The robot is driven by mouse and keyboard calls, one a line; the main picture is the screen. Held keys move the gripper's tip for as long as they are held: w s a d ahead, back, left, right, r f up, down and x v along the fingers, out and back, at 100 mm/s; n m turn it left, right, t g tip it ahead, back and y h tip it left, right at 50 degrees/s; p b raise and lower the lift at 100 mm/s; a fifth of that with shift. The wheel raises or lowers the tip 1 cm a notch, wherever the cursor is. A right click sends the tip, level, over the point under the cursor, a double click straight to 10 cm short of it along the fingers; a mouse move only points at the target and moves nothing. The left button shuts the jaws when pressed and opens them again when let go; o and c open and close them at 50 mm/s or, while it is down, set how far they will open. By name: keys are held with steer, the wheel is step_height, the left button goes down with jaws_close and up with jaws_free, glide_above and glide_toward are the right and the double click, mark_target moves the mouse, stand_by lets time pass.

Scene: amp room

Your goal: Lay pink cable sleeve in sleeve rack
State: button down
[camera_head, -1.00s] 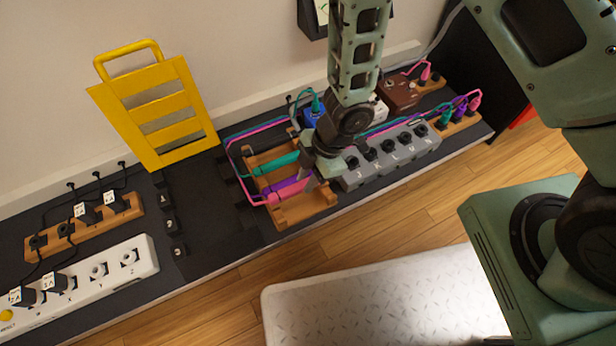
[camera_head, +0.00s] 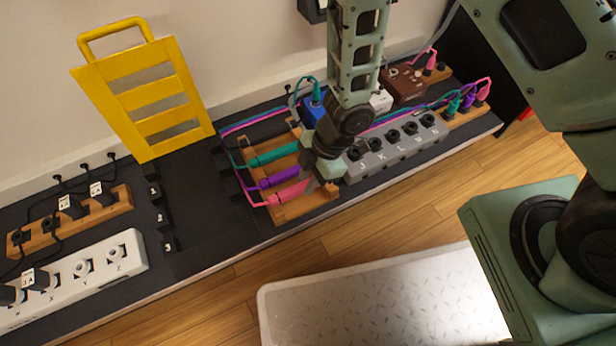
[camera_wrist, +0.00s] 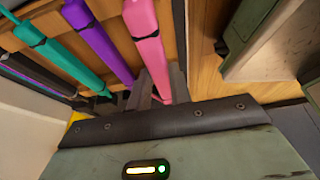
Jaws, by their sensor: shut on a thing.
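The pink cable sleeve (camera_head: 287,195) lies at the front of the wooden sleeve rack (camera_head: 284,214), in front of the purple sleeve (camera_head: 279,177) and the teal sleeve (camera_head: 273,155). My gripper (camera_head: 318,183) is at the right end of the pink sleeve, low over the rack. In the wrist view my gripper (camera_wrist: 163,88) is shut on the pink sleeve (camera_wrist: 148,45), with the purple sleeve (camera_wrist: 98,40) and teal sleeve (camera_wrist: 60,48) beside it. Whether the pink sleeve touches the rack's bottom is hidden.
A grey power strip (camera_head: 396,147) with several sockets stands right of the rack. A yellow panel (camera_head: 143,95) leans on the wall. A white power strip (camera_head: 75,275) is at the left. A metal-topped platform (camera_head: 380,300) stands on the floor in front.

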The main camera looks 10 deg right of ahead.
steer(key=shift+f+b, duration=1)
steer(key=shift+f, duration=0.85)
steer(key=c, duration=1.2)
jaws_free()
steer(key=p+v, duration=1.1)
steer(key=v, duration=0.6)
steer(key=shift+d+r+p, duration=0.15)
steer(key=shift+p, duration=0.2)
steer(key=shift+w, duration=0.1)
